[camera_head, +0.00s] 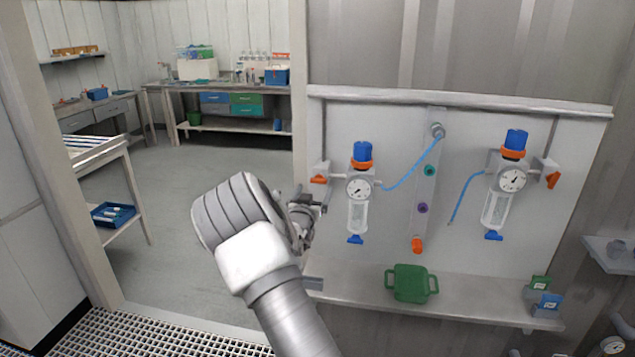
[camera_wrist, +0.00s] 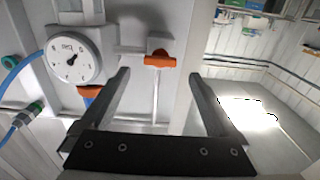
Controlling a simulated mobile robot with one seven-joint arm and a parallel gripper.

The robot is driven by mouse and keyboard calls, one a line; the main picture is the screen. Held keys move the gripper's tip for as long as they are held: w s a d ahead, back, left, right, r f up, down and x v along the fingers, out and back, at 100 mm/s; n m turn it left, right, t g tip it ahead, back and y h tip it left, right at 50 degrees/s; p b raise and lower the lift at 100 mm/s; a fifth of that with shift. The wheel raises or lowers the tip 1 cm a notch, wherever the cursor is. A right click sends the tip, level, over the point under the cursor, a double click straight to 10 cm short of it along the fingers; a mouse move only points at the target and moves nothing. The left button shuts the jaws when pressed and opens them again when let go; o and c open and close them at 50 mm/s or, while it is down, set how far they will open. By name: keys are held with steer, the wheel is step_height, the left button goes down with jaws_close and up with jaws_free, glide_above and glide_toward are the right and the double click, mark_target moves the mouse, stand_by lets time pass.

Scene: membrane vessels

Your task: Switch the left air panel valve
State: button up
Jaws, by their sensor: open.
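The left air panel valve has an orange handle (camera_head: 319,179) on a grey body, left of the left regulator and its gauge (camera_head: 358,188). My gripper (camera_head: 322,200) is beside the panel, close to this valve, with its fingers pointing toward the panel. In the wrist view, the orange handle (camera_wrist: 159,61) lies crosswise just beyond the fingertips, in line with the gap between them. My gripper (camera_wrist: 159,76) is open and empty, and no contact with the handle shows. The left gauge (camera_wrist: 75,60) is to the left of the fingers there.
A second regulator with a gauge (camera_head: 512,179) and an orange valve handle (camera_head: 553,180) is at the panel's right. A green container (camera_head: 410,283) stands on the shelf (camera_head: 465,300) below. A blue hose (camera_head: 415,165) runs to the central manifold. Open floor is at left.

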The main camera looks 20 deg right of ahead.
mark_target(318, 182)
steer(key=shift+p+x, duration=0.3)
steer(key=shift+x, duration=2.6)
steer(key=c, duration=1.4)
